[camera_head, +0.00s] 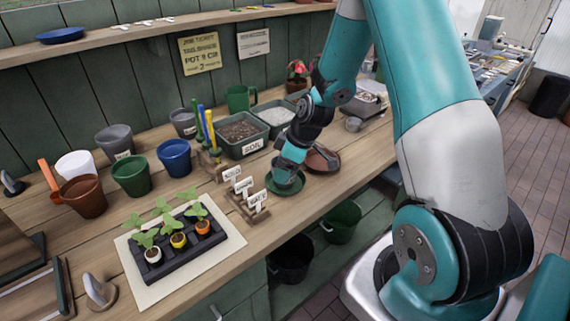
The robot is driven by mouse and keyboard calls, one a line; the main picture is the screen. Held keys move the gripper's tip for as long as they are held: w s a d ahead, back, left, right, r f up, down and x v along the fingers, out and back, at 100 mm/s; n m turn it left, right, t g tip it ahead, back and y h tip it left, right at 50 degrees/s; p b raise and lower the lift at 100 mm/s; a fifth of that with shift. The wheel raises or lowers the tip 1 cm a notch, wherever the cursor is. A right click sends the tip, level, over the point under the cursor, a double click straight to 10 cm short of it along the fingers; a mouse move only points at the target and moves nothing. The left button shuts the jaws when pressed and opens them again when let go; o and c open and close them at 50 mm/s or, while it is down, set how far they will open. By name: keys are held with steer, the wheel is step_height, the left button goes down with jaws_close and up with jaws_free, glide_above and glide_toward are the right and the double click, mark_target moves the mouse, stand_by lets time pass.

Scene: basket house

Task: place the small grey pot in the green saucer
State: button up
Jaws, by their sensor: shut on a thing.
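The green saucer (287,188) is on the wooden bench, right of the white labels. My gripper (285,177) points down right over the saucer, and its end covers much of it. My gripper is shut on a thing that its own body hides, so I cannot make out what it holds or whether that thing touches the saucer. Two grey pots stand at the back left: one (116,141) behind the green and blue pots, and one (183,123) near the wall. I cannot tell whether either is the small grey pot.
A seedling tray (185,250) and label rack (248,205) stand left of the saucer. A soil tub (240,136) is behind it. A brown dish (322,159) is close on its right. The bench's front edge is near.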

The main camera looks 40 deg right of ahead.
steer(key=shift+f, duration=0.2)
steer(key=o, duration=0.9)
steer(key=shift+r, duration=0.1)
steer(key=b+v, duration=0.1)
steer(key=v, duration=1)
steer(key=s+a+r+g+y, duration=0.1)
steer(key=s+a+r, duration=0.3)
steer(key=a, duration=0.5)
steer(key=s+a+r+g, duration=0.1)
steer(key=s+a+r, duration=0.3)
steer(key=a, duration=0.5)
steer(key=s+a+r, duration=0.1)
steer(key=s+a, duration=0.2)
steer(key=s, duration=0.3)
steer(key=s+a+m+g, duration=0.1)
steer(key=s+a, duration=0.2)
steer(key=s, duration=0.3)
steer(key=shift+a+r, duration=0.3)
steer(key=shift+r, duration=0.1)
